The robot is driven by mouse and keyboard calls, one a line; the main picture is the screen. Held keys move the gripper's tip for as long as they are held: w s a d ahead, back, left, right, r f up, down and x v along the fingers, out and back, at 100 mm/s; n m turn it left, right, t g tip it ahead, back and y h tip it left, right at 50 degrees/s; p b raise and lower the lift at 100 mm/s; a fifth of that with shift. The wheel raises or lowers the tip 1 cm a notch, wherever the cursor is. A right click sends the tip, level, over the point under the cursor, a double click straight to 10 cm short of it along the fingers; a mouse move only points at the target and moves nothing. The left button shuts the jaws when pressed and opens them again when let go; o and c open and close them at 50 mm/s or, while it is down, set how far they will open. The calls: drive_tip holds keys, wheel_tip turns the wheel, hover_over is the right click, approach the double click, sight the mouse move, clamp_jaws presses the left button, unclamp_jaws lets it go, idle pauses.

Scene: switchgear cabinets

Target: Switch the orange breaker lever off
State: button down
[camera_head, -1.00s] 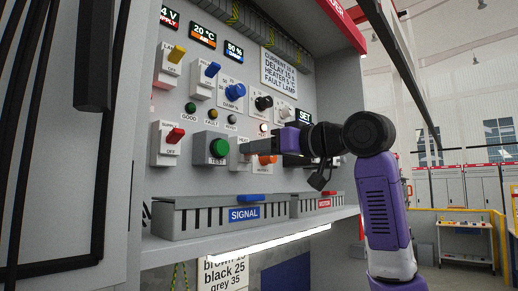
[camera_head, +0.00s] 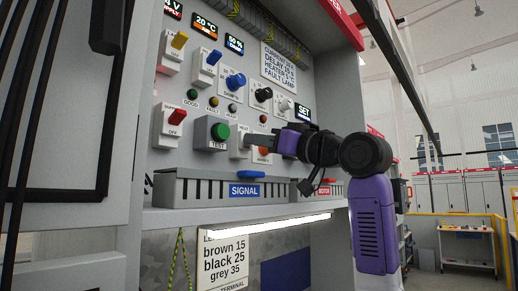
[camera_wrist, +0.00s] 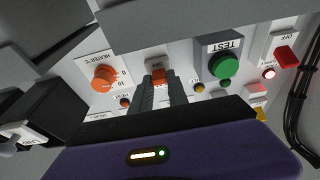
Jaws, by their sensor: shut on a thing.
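The orange breaker lever (camera_wrist: 158,76) shows in the wrist view between my fingertips, below an OFF label. My gripper (camera_wrist: 158,90) is shut on it, and the fingers cover part of it. In the head view my gripper (camera_head: 254,141) reaches in from the right to the breaker's pale housing (camera_head: 237,146), between the green TEST button and the orange heater dial. The lever is mostly hidden there by the fingers, so its exact tilt cannot be told.
The green TEST button (camera_head: 219,132) and the orange heater dial (camera_wrist: 104,77) sit close on either side. A red breaker lever (camera_head: 177,117) is farther left. The SIGNAL bin (camera_head: 205,188) and MOTOR bin (camera_head: 305,190) stand on the shelf below.

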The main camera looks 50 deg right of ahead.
drive_tip(key=c, duration=1.3)
unclamp_jaws()
drive_tip(key=shift+s, duration=0.1)
drive_tip(key=b+v, duration=0.2)
drive_tip(key=v, duration=0.5)
drive_tip(key=shift+s+f+b, duration=0.1)
drive_tip(key=shift+s+b, duration=0.2)
drive_tip(key=shift+b, duration=0.05)
